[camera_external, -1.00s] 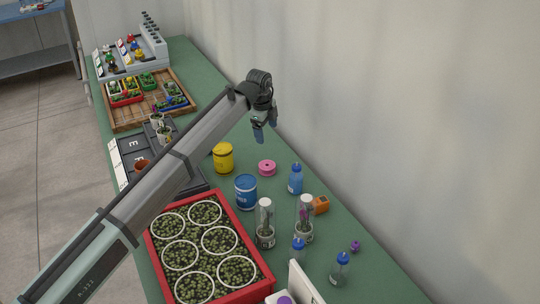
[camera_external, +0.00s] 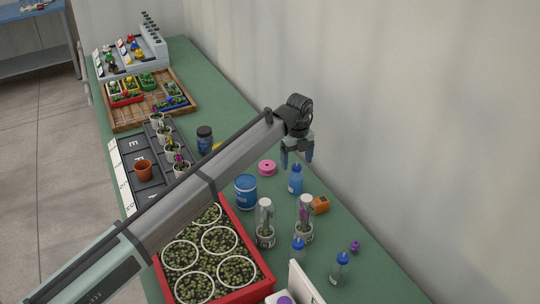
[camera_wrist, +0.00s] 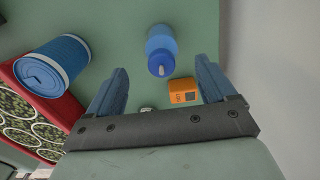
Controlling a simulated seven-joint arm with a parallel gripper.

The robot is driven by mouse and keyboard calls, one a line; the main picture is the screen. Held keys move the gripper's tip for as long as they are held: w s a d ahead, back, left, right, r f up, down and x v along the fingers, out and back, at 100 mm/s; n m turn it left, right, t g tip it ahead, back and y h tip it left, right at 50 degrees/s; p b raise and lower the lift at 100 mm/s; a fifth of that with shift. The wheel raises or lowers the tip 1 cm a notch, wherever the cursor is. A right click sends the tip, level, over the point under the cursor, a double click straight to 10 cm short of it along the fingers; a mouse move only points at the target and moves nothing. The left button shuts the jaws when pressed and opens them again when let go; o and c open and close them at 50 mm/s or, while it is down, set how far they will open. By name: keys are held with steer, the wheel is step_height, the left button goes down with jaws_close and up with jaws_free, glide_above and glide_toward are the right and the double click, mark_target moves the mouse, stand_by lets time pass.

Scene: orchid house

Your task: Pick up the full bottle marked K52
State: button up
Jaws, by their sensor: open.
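I cannot read K52 on any bottle. A blue squeeze bottle (camera_external: 296,184) stands upright near the wall, its label too small to read. Two small bottles with blue caps, one clear (camera_external: 340,270) and one bluish (camera_external: 298,252), stand nearer the front. A dark capped bottle (camera_external: 205,143) stands behind my arm. My gripper (camera_external: 297,159) is open and empty, just above the blue squeeze bottle. In the wrist view the squeeze bottle (camera_wrist: 161,40) shows beyond and between my fingertips (camera_wrist: 162,67), its cap towards me; I see no contact.
A blue tub (camera_external: 246,192), a pink reel (camera_external: 267,168), an orange box (camera_external: 320,205) and two clear tubes with plants (camera_external: 265,235) (camera_external: 304,232) stand around it. A red tray (camera_external: 262,284) of potted sprouts is at front left. The wall is close on the right.

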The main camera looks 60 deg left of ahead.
mark_target(296, 173)
steer(key=shift+w+a+f, duration=0.1)
steer(key=shift+f, duration=3.35)
steer(key=c, duration=1.2)
